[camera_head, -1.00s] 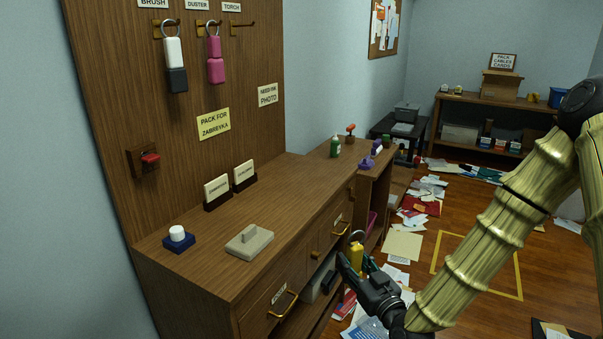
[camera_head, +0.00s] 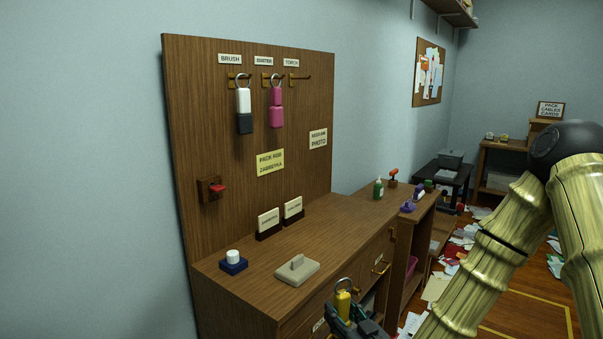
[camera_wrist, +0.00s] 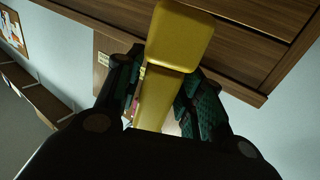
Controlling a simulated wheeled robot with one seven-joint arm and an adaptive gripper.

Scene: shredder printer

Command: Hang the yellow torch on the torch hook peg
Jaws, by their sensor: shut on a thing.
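My gripper (camera_head: 358,322) is low in the head view, in front of the cabinet drawers, shut on the yellow torch (camera_head: 343,303). The torch stands upright in the fingers with its metal ring (camera_head: 344,284) on top. In the wrist view the torch (camera_wrist: 178,40) shows between the two dark green finger pads (camera_wrist: 165,98). The torch hook peg (camera_head: 300,77) is a brass peg under the TORCH label (camera_head: 291,62) on the wooden board. It is empty. My gripper is well below it, to the right, and apart from it.
A white-and-black brush (camera_head: 243,112) and a pink duster (camera_head: 276,106) hang on the pegs to the left. The cabinet top (camera_head: 335,225) holds a grey block (camera_head: 297,270), a blue base with white knob (camera_head: 233,262) and two small signs. Papers litter the floor at right.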

